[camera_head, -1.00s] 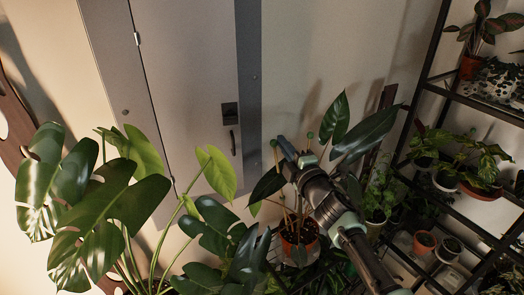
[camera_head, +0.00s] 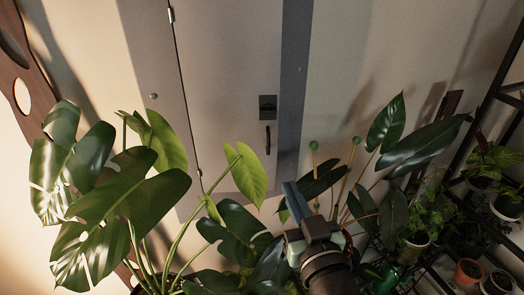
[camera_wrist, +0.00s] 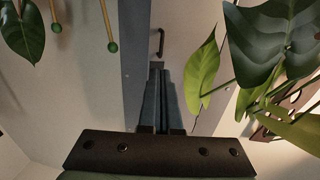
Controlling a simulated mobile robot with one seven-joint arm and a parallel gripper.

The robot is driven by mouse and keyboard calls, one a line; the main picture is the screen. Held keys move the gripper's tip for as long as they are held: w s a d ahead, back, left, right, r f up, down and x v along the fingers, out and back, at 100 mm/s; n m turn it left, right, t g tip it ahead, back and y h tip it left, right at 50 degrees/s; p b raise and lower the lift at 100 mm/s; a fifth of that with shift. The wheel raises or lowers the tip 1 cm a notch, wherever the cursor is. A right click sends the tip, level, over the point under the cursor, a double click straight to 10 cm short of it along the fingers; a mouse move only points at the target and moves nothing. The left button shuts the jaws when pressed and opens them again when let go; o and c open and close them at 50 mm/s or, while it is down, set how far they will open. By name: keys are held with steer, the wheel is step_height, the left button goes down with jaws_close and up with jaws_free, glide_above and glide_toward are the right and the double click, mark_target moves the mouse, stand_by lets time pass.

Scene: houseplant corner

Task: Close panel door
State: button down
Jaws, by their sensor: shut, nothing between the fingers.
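The grey panel door (camera_head: 225,70) fills the upper middle of the head view, hinged on its left side. It looks flush or nearly flush with its frame (camera_head: 296,60); I cannot tell whether a small gap remains. It carries a dark latch plate (camera_head: 267,107) and a dark handle (camera_head: 267,140) near its right edge. My gripper (camera_head: 290,188) is shut and empty, below and a little right of the handle. In the wrist view, my gripper's fingers (camera_wrist: 160,75) lie together, pointing toward the handle (camera_wrist: 157,43), with the door surface (camera_wrist: 185,35) behind.
A large-leaved plant (camera_head: 125,205) stands at left, its leaves overlapping the door's lower part. A dark-leaved plant with stakes (camera_head: 395,130) stands right of my gripper. Leaves also hang close by in the wrist view (camera_wrist: 203,72). A black plant shelf (camera_head: 505,95) is at far right.

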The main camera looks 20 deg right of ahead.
steer(key=s, duration=0.1)
steer(key=p, duration=0.5)
glide_toward(276, 135)
steer(key=shift+w+a, duration=1.15)
steer(key=shift+w, duration=0.05)
steer(key=shift+w+d+f, duration=0.15)
steer(key=shift+w+f, duration=0.1)
steer(key=shift+w, duration=0.65)
steer(key=w+d+b, duration=0.1)
steer(key=b, duration=0.1)
steer(key=w+b, duration=0.2)
steer(key=b, duration=0.1)
steer(key=w+d+b, duration=0.1)
steer(key=w+b, duration=0.1)
steer(key=shift+d+f, duration=0.3)
steer(key=shift+w+d+r+b, duration=0.2)
steer(key=shift+w+b, duration=0.2)
steer(key=shift+b, duration=0.4)
steer(key=shift+r, duration=0.4)
